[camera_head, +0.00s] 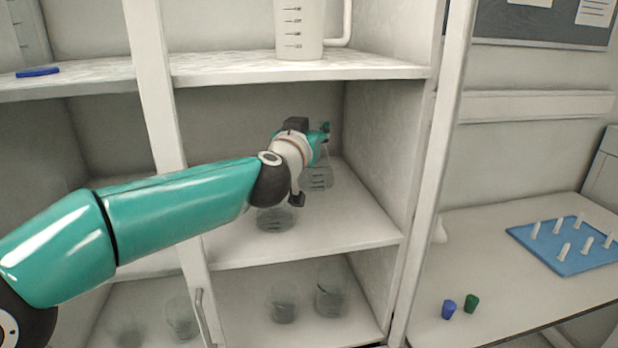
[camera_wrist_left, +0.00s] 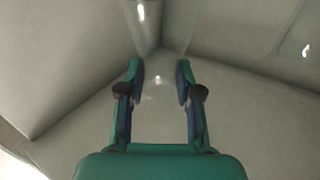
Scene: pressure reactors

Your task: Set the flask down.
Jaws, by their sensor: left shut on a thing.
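My left gripper (camera_head: 324,136) reaches into the middle shelf compartment and is shut on the neck of a clear glass flask (camera_head: 318,179). The flask hangs upright below the gripper and has dark graduation marks. I cannot tell whether its base touches the middle shelf board (camera_head: 345,228). In the left wrist view the two fingers (camera_wrist_left: 160,72) stand apart with a faint see-through shape between them; the glass is hard to make out. My right gripper is in neither view.
Another glass vessel (camera_head: 276,218) stands on the same board, partly behind my wrist. A large white measuring jug (camera_head: 300,32) stands on the shelf above. Several glass vessels stand below. The compartment's right wall (camera_head: 381,150) is close. The board's front right is clear.

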